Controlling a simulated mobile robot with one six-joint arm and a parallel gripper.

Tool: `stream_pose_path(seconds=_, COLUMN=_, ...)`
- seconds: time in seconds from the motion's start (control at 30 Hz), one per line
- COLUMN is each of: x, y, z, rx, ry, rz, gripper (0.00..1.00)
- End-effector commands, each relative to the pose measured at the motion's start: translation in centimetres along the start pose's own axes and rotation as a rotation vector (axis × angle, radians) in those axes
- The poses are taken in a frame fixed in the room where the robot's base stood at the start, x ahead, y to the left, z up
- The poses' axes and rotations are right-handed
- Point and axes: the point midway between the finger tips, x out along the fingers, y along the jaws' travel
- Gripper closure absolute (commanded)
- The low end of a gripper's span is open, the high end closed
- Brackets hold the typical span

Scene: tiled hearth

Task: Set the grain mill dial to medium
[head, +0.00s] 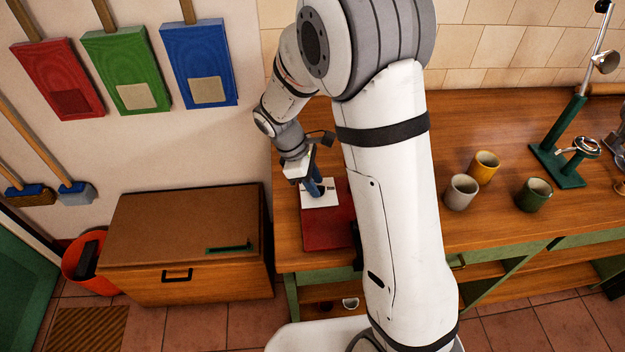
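A dark red block (326,232) with a white plate (312,200) stands at the left end of the wooden counter, partly behind my arm. It may be the grain mill, but I cannot make out its dial or any marks for medium. My gripper (318,188) points down at the white plate, with a blue part at its end over the plate. I cannot tell whether the blue part is a finger or a dial, or whether there is contact. The fingers are too small to show if they are open or shut.
The counter (510,130) carries a grey cup (461,193), a yellow cup (484,168), a green cup (534,195) and a green stand (566,140) on the right. A wooden chest (185,240) and an orange bucket (80,262) stand left. Red, green and blue boards hang above.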

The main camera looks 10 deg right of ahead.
Motion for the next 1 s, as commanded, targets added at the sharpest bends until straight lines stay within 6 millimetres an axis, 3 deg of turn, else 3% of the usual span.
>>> stream_pose_path(seconds=0.07, x=-0.02, y=-0.01, z=-0.01, rx=0.000, ry=0.000, rz=0.000, gripper=0.68)
stream_pose_path(seconds=0.47, x=-0.07, y=-0.03, z=-0.04, rx=-0.001, ry=0.000, rz=0.000, gripper=1.00)
stream_pose_path(seconds=1.0, x=-0.12, y=0.11, z=-0.06, rx=0.071, ry=-0.001, rz=-0.029, gripper=1.00)
